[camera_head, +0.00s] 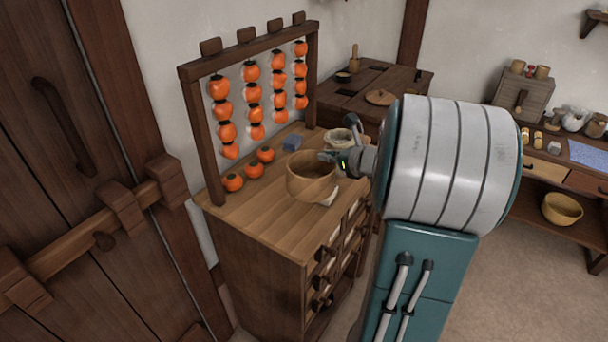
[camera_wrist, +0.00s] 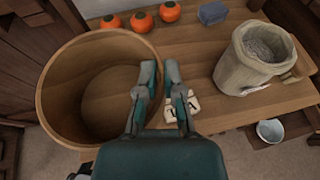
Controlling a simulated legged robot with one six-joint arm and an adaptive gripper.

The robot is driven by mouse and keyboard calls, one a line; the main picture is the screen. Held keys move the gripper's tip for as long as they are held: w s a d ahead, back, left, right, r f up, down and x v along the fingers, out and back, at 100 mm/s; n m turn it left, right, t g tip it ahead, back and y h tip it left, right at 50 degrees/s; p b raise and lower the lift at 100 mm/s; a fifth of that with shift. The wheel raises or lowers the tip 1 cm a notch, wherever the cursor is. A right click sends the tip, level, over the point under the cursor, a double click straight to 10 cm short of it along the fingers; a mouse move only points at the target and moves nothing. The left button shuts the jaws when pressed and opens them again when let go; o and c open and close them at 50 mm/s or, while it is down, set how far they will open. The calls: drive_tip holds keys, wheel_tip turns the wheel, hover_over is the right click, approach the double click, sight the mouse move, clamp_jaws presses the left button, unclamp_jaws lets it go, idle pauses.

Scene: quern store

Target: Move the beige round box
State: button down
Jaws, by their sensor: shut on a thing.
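The beige round box (camera_head: 309,187) is an open, round, thin-walled wooden tub at the right front of the wooden chest's top. In the wrist view it fills the left side (camera_wrist: 62,85), and its inside looks empty. My gripper (camera_head: 328,156) reaches it from the right. In the wrist view my gripper (camera_wrist: 160,72) is shut on the box's right wall, with one finger inside and one outside. The box looks upright. I cannot tell whether its base touches the chest top.
Orange persimmons (camera_head: 265,155) and a grey-blue block (camera_head: 292,143) lie behind the box. A beige sack-like container (camera_wrist: 258,62) stands to the right. Small white pieces (camera_wrist: 181,106) lie beside my fingers. A rack of hanging persimmons (camera_head: 252,98) rises along the back edge.

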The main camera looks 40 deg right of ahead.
drive_tip(key=s+d+r, duration=0.2)
drive_tip(key=s+d, duration=0.1)
drive_tip(key=d, duration=0.2)
drive_tip(key=shift+d+r, duration=0.35)
drive_tip(key=shift+r, duration=0.05)
